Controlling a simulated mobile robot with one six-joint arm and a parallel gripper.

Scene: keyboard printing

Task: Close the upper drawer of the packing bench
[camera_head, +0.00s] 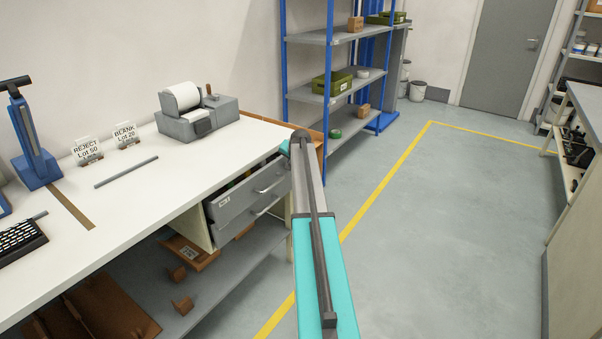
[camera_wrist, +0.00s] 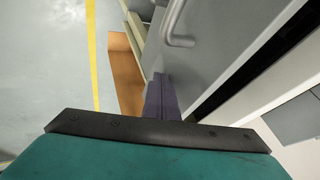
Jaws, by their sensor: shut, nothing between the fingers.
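The packing bench (camera_head: 110,205) stands at the left with a white top. Its upper drawer (camera_head: 245,195) is partly pulled out, with a grey front, a label and a bar handle (camera_head: 270,185); some contents show over its front. In the wrist view the grey drawer front (camera_wrist: 225,35) and a handle (camera_wrist: 178,38) fill the upper middle. My gripper (camera_wrist: 162,97) is shut and empty, its dark fingers close by the grey front below the handle. I cannot tell whether they touch it. In the head view my arm hides the fingers.
On the bench are a label printer (camera_head: 195,115), two small signs, a blue press (camera_head: 35,150) and a keyboard (camera_head: 18,240). Behind stands a blue-framed shelf (camera_head: 335,88). The floor (camera_head: 440,230) to the right is clear, with a yellow line.

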